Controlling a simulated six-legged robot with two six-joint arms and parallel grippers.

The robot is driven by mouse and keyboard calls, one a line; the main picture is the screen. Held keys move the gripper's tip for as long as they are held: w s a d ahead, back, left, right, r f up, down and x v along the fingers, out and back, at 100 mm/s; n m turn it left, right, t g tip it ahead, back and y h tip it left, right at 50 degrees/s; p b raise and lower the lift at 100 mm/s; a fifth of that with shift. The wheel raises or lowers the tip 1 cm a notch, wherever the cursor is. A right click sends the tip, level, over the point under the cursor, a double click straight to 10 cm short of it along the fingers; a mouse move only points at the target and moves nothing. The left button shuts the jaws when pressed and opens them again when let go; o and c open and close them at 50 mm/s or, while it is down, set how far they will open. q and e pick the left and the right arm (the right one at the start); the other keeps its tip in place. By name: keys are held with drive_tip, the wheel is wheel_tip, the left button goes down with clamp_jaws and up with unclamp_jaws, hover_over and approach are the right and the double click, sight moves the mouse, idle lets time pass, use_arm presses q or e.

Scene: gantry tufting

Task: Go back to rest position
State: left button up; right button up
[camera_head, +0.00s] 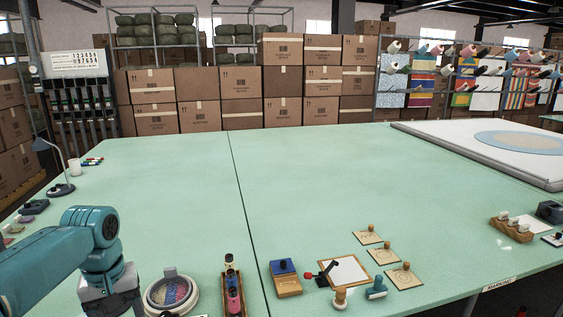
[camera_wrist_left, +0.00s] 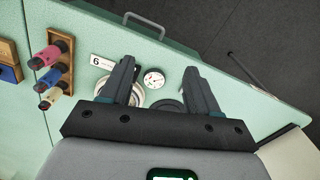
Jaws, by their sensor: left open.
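My left arm (camera_head: 88,255) comes in from the left in the head view and bends down over the near left table edge. Its gripper fingers are below the frame there. In the left wrist view my left gripper (camera_wrist_left: 158,75) is open, its two dark fingers spread apart with nothing seen between them but part of a round dish and a small dial (camera_wrist_left: 154,78). It points down over the green table (camera_head: 160,180). The fingers partly hide the round dish, which shows in the head view as a dish with coloured contents (camera_head: 172,291). My right gripper is not in view.
Further right are a blue-topped block (camera_head: 284,277), a white pad (camera_head: 345,272) and wooden stamps (camera_head: 404,276). A lamp (camera_head: 58,188) stands at the left edge. The table's middle is clear.

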use_arm(q)
drive_tip(key=s+d+f+m+h, duration=0.15)
drive_tip(key=d+f, duration=0.45)
drive_tip(key=f, duration=0.7)
drive_tip(key=s+d+f+m+h, duration=0.15)
drive_tip(key=d+f, duration=0.35)
drive_tip(key=f, duration=0.7)
drive_tip(key=s+d+f, duration=0.3)
drive_tip(key=s+f, duration=0.3)
drive_tip(key=s, duration=0.3)
drive_tip(key=s+d+f+h, duration=0.1)
drive_tip(key=s+d+f, duration=0.3)
drive_tip(key=s, duration=0.6)
drive_tip(key=shift+d+f+t, duration=0.2)
drive_tip(key=shift+f+t, duration=0.1)
drive_tip(key=shift+f, duration=0.6)
